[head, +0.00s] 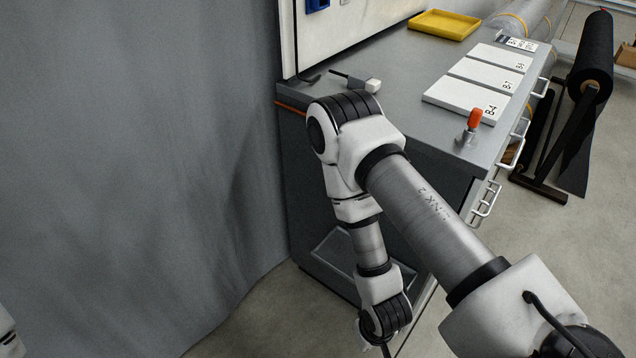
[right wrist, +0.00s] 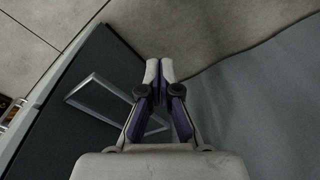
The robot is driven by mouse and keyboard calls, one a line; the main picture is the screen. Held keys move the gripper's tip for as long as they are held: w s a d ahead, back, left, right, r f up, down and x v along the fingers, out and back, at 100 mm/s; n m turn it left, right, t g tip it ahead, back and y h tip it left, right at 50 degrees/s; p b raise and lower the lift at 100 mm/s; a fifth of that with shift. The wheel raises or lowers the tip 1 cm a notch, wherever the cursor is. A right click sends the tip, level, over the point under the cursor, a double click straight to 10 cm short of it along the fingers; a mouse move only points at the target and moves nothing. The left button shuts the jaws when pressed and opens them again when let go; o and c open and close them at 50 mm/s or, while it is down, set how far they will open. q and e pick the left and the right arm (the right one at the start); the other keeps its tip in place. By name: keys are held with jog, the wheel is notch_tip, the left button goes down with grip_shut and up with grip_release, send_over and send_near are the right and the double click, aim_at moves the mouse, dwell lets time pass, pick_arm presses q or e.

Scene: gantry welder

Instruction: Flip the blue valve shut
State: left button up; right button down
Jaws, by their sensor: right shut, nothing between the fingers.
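No blue valve can be made out in either view. A small blue object (head: 316,5) on the white panel is cut by the top edge of the head view; I cannot tell what it is. My right gripper (right wrist: 160,70) shows in the right wrist view, its fingertips together and empty, beside the dark cabinet side. In the head view my right arm hangs down in front of the cabinet, and its fingers cannot be made out. My left gripper is not in view.
A grey workbench (head: 400,70) holds white blocks (head: 463,97), an orange-topped fitting (head: 474,120) and a yellow tray (head: 445,24). A grey curtain (head: 130,150) hangs at the left. A dark roll on a stand (head: 591,50) is at the right. Bare floor (head: 545,235) lies right of the bench.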

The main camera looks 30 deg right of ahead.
jog(key=w+f+m+t+b, duration=0.25)
jog(key=w+f+b, duration=0.2)
jog(key=f, duration=0.25)
pick_arm(q)
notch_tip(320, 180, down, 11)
jog(key=b, duration=0.3)
pick_arm(e)
jog(key=w+d+r+m+t+h, duration=0.1)
jog(key=w+d+r+m+t, duration=0.15)
jog(key=w+m, duration=0.35)
pick_arm(q)
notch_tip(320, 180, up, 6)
jog(key=p, duration=0.5)
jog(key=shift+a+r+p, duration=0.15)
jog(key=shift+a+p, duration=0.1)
jog(key=shift+p, duration=0.1)
pick_arm(e)
jog(key=w+d+r+m+t+h, duration=0.2)
jog(key=w+r+m+t, duration=0.1)
jog(key=r, duration=0.6)
jog(key=w+d+r+m+t+h, duration=0.1)
jog(key=w+d+r+m+t, duration=0.2)
jog(key=r, duration=0.6)
jog(key=w+d+r+m+t+h, duration=0.2)
jog(key=w+r+m+t, duration=0.2)
jog(key=r, duration=0.6)
jog(key=shift+w+d+m+h, duration=0.3)
jog(key=shift+w+m, duration=0.2)
jog(key=shift+m, duration=0.45)
jog(key=shift+f, duration=0.15)
